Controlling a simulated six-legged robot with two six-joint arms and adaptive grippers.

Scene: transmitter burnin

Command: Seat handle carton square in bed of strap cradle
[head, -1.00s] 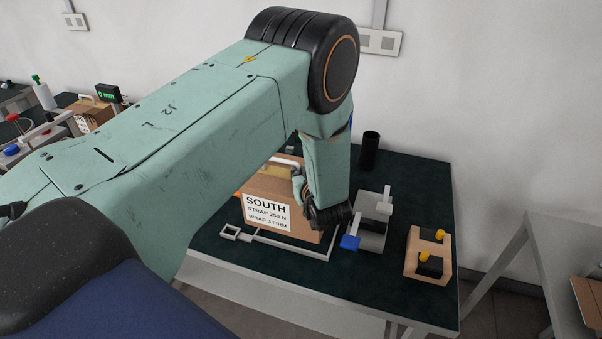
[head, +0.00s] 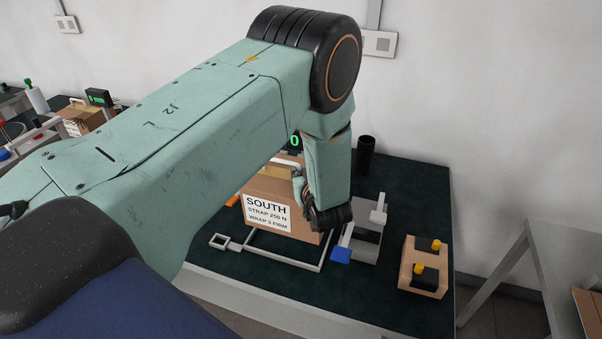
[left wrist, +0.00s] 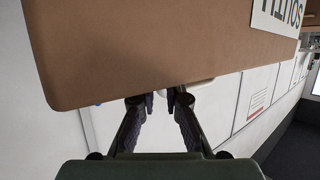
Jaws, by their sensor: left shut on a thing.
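The handle carton (head: 272,208) is a brown box with a white label reading SOUTH, STRAP 250 N, WRAP 3 FIRM. It appears upright in the head view, above or at a pale metal frame (head: 285,258), likely the strap cradle. The carton and my arm hide the cradle's bed, so I cannot tell whether the carton touches it. In the left wrist view the carton (left wrist: 150,55) fills the upper part. My left gripper (left wrist: 160,98) is shut on its pale handle, below the carton body in that view. My right gripper is not in view.
Right of the carton stands a grey fixture (head: 367,235) with a blue-ended lever. A wooden holder (head: 425,268) with yellow-knobbed black pieces is farther right. A black cylinder (head: 366,154) stands behind. Another carton (head: 88,117) is on the left bench.

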